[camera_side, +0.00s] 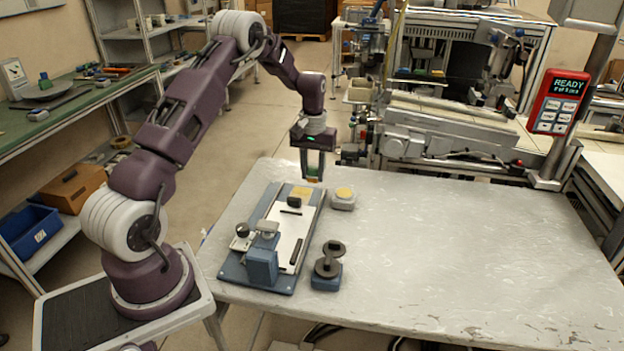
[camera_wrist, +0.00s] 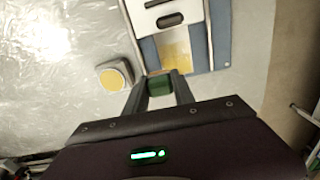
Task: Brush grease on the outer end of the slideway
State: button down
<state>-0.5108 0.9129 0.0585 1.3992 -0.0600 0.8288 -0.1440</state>
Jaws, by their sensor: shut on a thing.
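My gripper (camera_side: 314,172) is over the far end of the blue fixture (camera_side: 237,270), its fingers pointing down. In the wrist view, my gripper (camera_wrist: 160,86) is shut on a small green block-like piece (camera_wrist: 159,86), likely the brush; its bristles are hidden. The fixture carries a pale slideway plate (camera_side: 286,240) with dark slots, also in the wrist view (camera_wrist: 166,18). A yellow patch (camera_side: 301,192), seen in the wrist view too (camera_wrist: 176,52), covers its far end. The held piece appears beside this patch; contact cannot be told. A grey pot with a yellow top (camera_side: 343,196) stands right of the fixture.
A dark spool-like reel on a blue base (camera_side: 326,270) stands right of the fixture. A blue block with a clamp (camera_side: 263,262) and a dark knob (camera_side: 242,231) rise at the fixture's near end. The table's right side (camera_side: 470,260) is clear.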

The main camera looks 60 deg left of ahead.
jog(key=shift+r, duration=1.75)
